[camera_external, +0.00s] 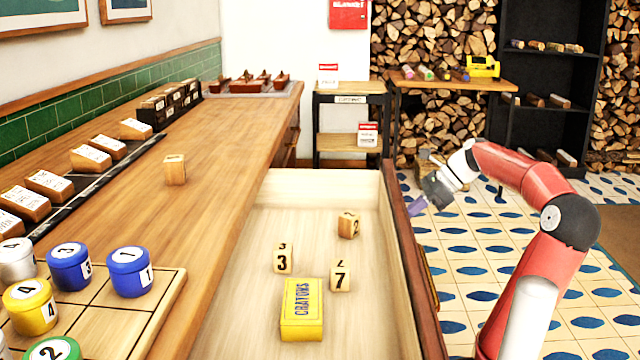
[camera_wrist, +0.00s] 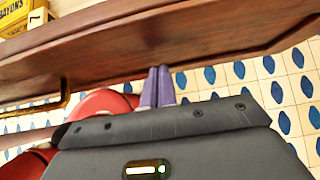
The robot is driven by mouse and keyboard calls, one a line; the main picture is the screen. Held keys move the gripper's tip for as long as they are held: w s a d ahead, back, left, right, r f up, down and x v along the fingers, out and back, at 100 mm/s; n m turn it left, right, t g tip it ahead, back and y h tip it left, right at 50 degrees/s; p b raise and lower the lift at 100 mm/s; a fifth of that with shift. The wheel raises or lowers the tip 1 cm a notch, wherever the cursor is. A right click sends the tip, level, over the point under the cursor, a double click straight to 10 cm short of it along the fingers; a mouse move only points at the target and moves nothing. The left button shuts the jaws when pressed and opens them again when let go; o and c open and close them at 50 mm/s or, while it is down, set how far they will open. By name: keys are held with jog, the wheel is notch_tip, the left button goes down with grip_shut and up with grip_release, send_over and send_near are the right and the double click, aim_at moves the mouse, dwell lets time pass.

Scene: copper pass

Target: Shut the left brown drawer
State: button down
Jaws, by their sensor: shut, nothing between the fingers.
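The brown drawer (camera_external: 398,235) stands pulled out from the counter, its pale inside open to view. In it lie a yellow crayons box (camera_external: 302,312) and several number blocks, such as the 7 block (camera_external: 340,277). My gripper (camera_external: 417,206) is at the outer side of the drawer front, near its far end. In the wrist view my gripper (camera_wrist: 157,72) shows two purple fingers together with nothing between them. Their tips are at or very near the drawer front (camera_wrist: 200,45); I cannot tell if they touch. A brass handle (camera_wrist: 45,106) shows on the front, left of the fingers.
The wooden counter (camera_external: 225,130) holds a lone block (camera_external: 175,169), labelled blocks along the wall, and a board of coloured jars (camera_external: 130,272). A small shelf cart (camera_external: 349,120) stands behind the drawer. Tiled floor (camera_external: 480,260) lies open outside the drawer front.

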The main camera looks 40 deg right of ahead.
jog(key=shift+w+a, duration=0.25)
jog(key=p, duration=0.8)
send_over(266, 235)
jog(key=d, duration=0.1)
jog(key=shift+s, duration=0.4)
jog(key=shift+w+a+r, duration=0.15)
jog(key=shift+w+a, duration=0.15)
jog(key=shift+a, duration=0.05)
jog(key=shift+a, duration=0.1)
